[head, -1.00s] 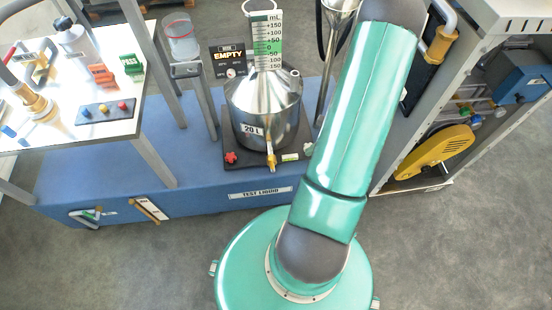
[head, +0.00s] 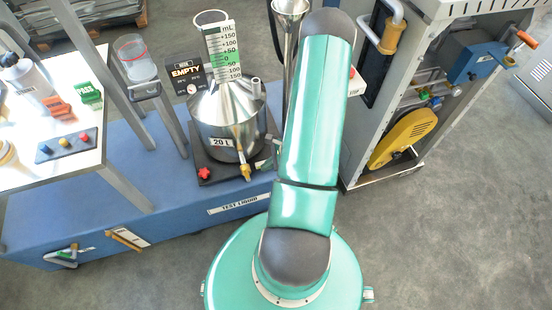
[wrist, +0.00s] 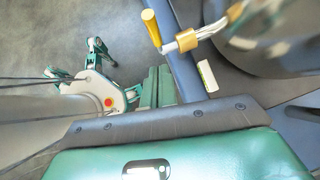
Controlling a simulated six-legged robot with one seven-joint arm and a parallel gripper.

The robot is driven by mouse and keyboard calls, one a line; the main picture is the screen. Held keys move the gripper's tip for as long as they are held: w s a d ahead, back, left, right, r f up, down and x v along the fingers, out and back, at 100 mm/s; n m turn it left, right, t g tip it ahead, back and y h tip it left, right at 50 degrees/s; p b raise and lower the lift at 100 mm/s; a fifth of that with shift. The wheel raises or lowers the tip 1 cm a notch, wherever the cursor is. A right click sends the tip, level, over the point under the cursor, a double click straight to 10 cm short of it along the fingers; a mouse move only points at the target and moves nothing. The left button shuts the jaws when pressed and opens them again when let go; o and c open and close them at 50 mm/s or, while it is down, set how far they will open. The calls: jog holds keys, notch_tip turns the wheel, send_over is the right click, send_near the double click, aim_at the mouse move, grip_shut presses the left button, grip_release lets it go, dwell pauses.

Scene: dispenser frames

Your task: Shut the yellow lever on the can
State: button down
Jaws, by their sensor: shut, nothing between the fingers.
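The silver can (head: 205,118), marked 20 L, stands upright on a dark base on the blue bench. In the head view a brass-yellow valve (head: 246,172) shows low on its front. In the wrist view the yellow lever (wrist: 151,28) sticks out from a brass valve (wrist: 187,40) on the can (wrist: 285,35). My gripper (wrist: 159,70) appears in the wrist view as two green fingers close together, shut and empty. It is below the lever in the picture, with a visible gap. In the head view my arm hides the gripper.
A red knob (head: 204,173) sits on the can's base, left of the valve. A steel funnel (head: 290,8) stands behind the can. A grey cabinet with a yellow guard (head: 403,138) is to the right. A white table (head: 60,175) is at the left.

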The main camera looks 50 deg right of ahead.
aim_at(246, 175)
jog(key=w+a, duration=0.1)
jog(key=w+a+f, duration=0.1)
jog(key=w+a, duration=0.1)
jog(key=shift+w+a, duration=0.1)
jog(key=shift+w+r, duration=0.1)
dwell(0.6)
